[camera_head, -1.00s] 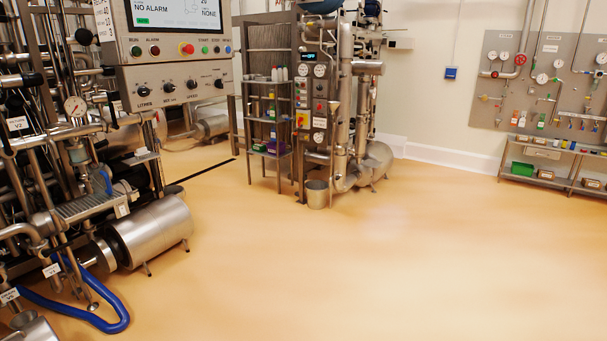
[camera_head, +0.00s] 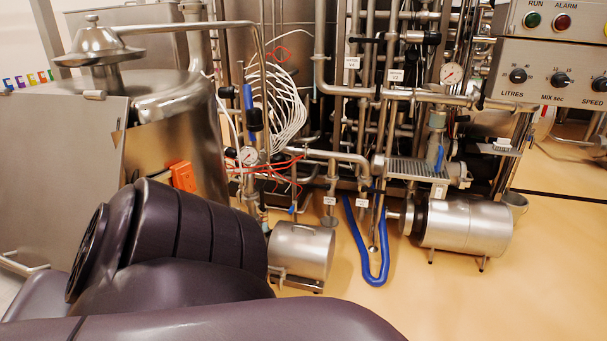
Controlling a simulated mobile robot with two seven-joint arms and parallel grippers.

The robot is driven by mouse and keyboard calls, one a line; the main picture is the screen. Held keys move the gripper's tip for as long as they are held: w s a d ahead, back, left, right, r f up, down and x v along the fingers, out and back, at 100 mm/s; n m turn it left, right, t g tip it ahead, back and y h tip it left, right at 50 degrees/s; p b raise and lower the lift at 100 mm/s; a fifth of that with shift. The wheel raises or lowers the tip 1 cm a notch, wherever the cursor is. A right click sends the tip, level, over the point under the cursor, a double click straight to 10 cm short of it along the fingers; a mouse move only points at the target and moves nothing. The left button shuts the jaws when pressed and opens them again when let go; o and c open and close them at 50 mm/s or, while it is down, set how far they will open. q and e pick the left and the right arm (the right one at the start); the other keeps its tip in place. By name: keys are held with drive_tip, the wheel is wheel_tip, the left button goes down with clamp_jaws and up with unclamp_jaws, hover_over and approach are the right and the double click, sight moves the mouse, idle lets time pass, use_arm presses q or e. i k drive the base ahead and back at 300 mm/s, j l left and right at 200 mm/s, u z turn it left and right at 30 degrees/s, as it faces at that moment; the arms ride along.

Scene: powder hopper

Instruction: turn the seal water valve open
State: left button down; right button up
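I cannot tell which valve is the seal water valve, as the small white labels are too small to read surely. A blue lever handle (camera_head: 248,97) stands upright on the pipework right of the steel tank. Another blue handle (camera_head: 438,158) shows beside the grated shelf at the right. White tags (camera_head: 352,62) hang on the upper pipes, and more hang lower near the blue hose. Neither gripper is in view; only dark links of my own arm fill the lower left.
A blue hose (camera_head: 371,262) loops down onto the floor between two steel motor housings (camera_head: 301,252) (camera_head: 468,226). A steel tank (camera_head: 168,125) stands at the left. A control panel (camera_head: 550,72) is at the upper right. The orange floor (camera_head: 545,275) is clear at the lower right.

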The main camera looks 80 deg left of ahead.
sight(293, 210)
drive_tip(key=i+u, duration=0.15)
drive_tip(key=u, duration=2.8)
drive_tip(key=i+l+u, duration=0.35)
drive_tip(key=l+u, duration=0.2)
drive_tip(key=l, duration=0.2)
drive_tip(key=i+l+u, duration=0.1)
drive_tip(key=l, duration=0.3)
drive_tip(key=i+l, duration=0.1)
drive_tip(key=l, duration=0.35)
drive_tip(key=i+l, duration=0.15)
drive_tip(key=l, duration=0.25)
drive_tip(key=i+l+u, duration=0.1)
drive_tip(key=l, duration=0.3)
drive_tip(key=i+l, duration=0.15)
drive_tip(key=i, duration=0.3)
